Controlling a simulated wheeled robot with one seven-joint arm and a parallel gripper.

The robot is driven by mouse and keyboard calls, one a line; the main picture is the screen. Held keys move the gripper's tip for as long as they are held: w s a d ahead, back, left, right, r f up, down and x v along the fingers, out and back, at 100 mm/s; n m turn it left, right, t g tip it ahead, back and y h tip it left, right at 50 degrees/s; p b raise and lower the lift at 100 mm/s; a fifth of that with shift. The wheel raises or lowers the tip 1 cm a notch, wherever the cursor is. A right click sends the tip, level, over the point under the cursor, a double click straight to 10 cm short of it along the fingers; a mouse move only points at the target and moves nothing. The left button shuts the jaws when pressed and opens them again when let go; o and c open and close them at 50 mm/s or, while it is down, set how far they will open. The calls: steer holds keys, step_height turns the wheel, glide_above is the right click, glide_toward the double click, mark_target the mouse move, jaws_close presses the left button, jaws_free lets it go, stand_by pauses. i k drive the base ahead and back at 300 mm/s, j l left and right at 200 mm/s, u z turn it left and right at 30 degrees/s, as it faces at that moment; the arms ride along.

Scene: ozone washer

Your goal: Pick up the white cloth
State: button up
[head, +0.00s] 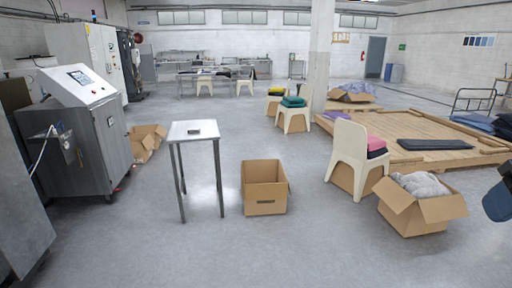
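A crumpled pale grey-white cloth (420,184) lies in an open cardboard box (412,222) on the floor at the right in the head view. It fills the top of the box and shows between the open flaps. It is the only whitish cloth I can make out. My gripper cannot be seen in this view. A dark blue and black part at the right edge seems to belong to my arm.
A white chair (350,155) with folded pink and dark cloths stands left of the cloth's box. An empty-looking cardboard box (264,188) and a small table (194,132) stand mid-floor. A wooden platform (420,130) lies behind. The foreground floor is clear.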

mark_target(193, 130)
steer(key=i+u, duration=0.25)
steer(key=i, duration=0.65)
steer(key=i+u, duration=0.25)
steer(key=i, duration=0.65)
steer(key=i+u, duration=0.2)
steer(key=i, duration=0.4)
steer(key=i+u, duration=0.25)
steer(key=i, duration=0.35)
steer(key=i+l+u, duration=0.2)
steer(key=i, duration=1.1)
steer(key=i+j+z, duration=0.1)
steer(key=i, duration=0.55)
